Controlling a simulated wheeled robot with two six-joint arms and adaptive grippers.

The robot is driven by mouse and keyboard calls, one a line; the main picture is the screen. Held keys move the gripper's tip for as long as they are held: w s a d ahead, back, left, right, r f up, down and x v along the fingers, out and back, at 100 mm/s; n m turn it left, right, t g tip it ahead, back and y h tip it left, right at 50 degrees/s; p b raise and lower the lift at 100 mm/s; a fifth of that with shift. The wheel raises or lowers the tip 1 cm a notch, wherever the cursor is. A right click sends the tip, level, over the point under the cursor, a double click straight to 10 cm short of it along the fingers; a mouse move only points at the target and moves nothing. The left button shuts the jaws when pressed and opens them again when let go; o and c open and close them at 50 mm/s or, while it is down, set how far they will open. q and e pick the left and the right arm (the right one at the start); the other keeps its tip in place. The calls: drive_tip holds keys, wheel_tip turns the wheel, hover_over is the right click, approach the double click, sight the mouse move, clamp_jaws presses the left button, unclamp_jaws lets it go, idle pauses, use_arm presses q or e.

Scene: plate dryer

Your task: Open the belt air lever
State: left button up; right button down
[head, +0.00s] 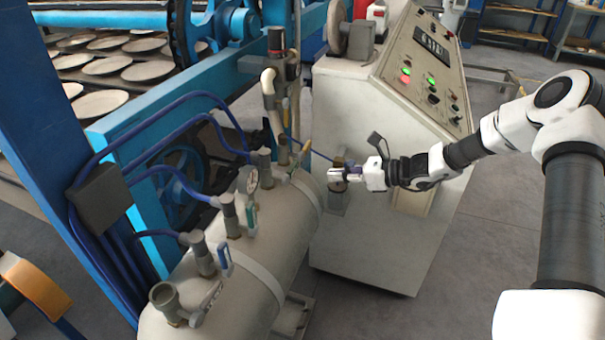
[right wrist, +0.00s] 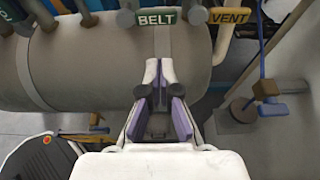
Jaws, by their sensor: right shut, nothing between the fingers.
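The BELT lever is a green handle with white lettering (right wrist: 158,17) at the top of the right wrist view. It appears to be the green-teal handle (head: 251,220) hanging by a gauge on the grey tank (head: 285,215) in the head view. My right gripper (head: 335,175) is shut and empty, to the right of the tank. In the right wrist view, its fingertips (right wrist: 160,64) point toward the tank, below the BELT handle and apart from it. My left gripper is not in view.
The yellow VENT lever (right wrist: 229,16) is right of BELT. A valve with a blue handle (right wrist: 268,84) stands farther right. A blue lever (head: 224,260) is nearer on the tank. The control cabinet (head: 375,120) stands behind my right gripper. Open floor lies at right.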

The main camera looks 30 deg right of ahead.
sight(291, 173)
drive_tip(key=x, duration=1)
drive_tip(key=shift+f, duration=0.1)
